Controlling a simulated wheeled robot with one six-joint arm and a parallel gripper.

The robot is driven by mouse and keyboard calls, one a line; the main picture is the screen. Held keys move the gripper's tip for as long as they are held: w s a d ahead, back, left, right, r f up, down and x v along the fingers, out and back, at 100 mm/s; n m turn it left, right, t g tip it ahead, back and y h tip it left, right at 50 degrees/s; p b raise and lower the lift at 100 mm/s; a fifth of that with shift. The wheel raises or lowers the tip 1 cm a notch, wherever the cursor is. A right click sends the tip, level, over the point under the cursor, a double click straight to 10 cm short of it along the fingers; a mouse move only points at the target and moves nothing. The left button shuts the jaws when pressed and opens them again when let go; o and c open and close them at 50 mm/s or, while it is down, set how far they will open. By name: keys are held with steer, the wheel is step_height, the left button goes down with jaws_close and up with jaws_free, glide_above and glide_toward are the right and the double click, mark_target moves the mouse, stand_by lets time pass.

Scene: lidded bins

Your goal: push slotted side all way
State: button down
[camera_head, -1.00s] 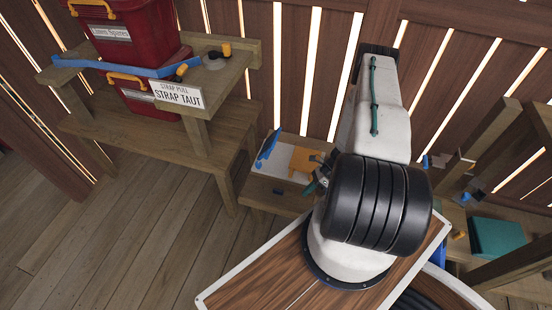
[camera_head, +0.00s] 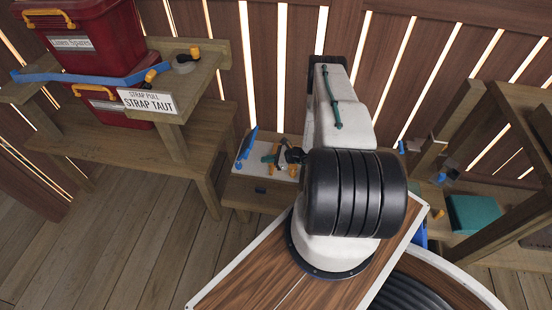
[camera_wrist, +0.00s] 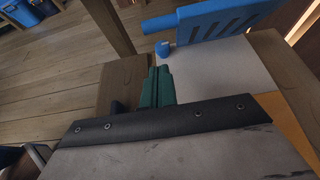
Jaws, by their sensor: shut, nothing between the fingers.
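A blue slotted panel (camera_wrist: 225,20) stands upright along the edge of a white surface (camera_wrist: 215,68) in the wrist view. A blue bar (camera_wrist: 159,25) and a small blue knob (camera_wrist: 163,49) lie beside its near end. In the head view the blue panel (camera_head: 247,146) shows at the left of the low wooden unit. My gripper (camera_wrist: 160,72) is shut and empty, its green fingers over the wooden edge, apart from the panel. In the head view my gripper (camera_head: 270,158) is just right of the panel, partly hidden by my arm.
An orange piece (camera_wrist: 293,123) lies on the white surface, mostly hidden. A wooden shelf (camera_head: 205,75) with red bins (camera_head: 95,35), a blue strap (camera_head: 95,78) and a "STRAP TAUT" sign (camera_head: 148,102) stands at left. A teal box (camera_head: 472,214) is at right. Floor at left is clear.

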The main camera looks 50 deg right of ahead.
steer(key=shift+w+a+r, duration=0.15)
steer(key=shift+w+a, duration=0.35)
steer(key=shift+w, duration=0.25)
steer(key=shift+w+a+r, duration=0.1)
steer(key=shift+w+a, duration=0.4)
steer(key=shift+w, duration=0.25)
steer(key=shift+w+a+r, duration=0.15)
steer(key=shift+w+a, duration=0.35)
steer(key=shift+w, duration=0.25)
